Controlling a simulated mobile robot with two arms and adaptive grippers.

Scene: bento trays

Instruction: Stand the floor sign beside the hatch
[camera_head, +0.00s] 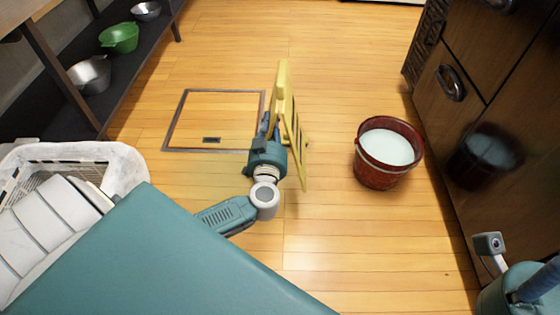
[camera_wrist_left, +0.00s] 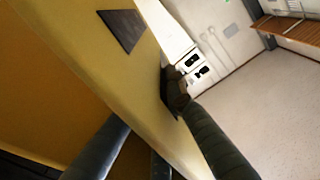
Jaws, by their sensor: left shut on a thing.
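The yellow floor sign (camera_head: 284,85) is held up off to the right of the floor hatch (camera_head: 187,108) in the head view. My left gripper (camera_head: 274,128) is shut on the sign. Whether the sign's feet touch the floor I cannot tell. In the left wrist view the sign's yellow panel (camera_wrist_left: 100,60) fills the left and middle, with dark finger parts of my left gripper (camera_wrist_left: 165,140) along it. The hatch is a framed square with a small dark handle, flush with the wooden floor. My right gripper is not in view; only part of my right arm shows at the lower right.
A red bucket (camera_head: 375,172) of whitish liquid stands on the floor to the right of the sign, near wooden cabinets (camera_head: 510,60). A dark shelf (camera_head: 125,67) with several bowls is at the upper left. A white basket (camera_head: 125,165) is at the left. Floor beyond the hatch is clear.

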